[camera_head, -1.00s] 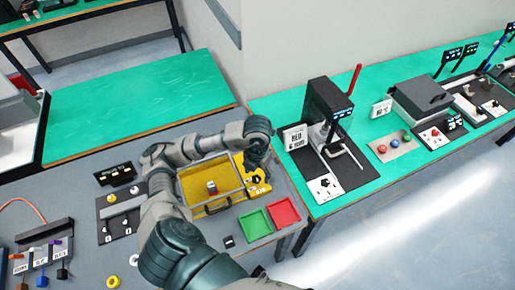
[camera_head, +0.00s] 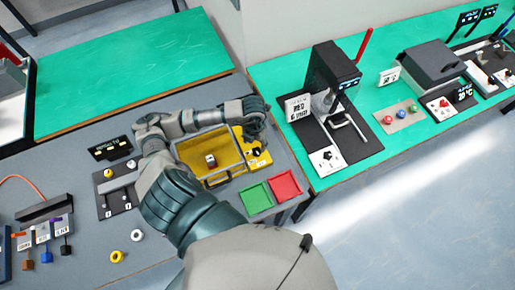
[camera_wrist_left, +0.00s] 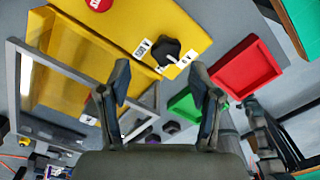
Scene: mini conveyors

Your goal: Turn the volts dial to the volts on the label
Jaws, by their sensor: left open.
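A black dial (camera_wrist_left: 165,52) sits on a yellow box (camera_wrist_left: 110,40), with small white labels (camera_wrist_left: 143,48) beside it. Their writing is too small to read surely. In the head view the dial side of the yellow box (camera_head: 262,160) is partly hidden by my left gripper (camera_head: 257,128), which hangs over it. In the wrist view my left gripper (camera_wrist_left: 160,82) is open and empty. The dial shows ahead of the gap between its fingers, apart from them. My right gripper is not in view.
A black press-like machine (camera_head: 333,80) is on the green bench beyond. Free table lies in front of the trays.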

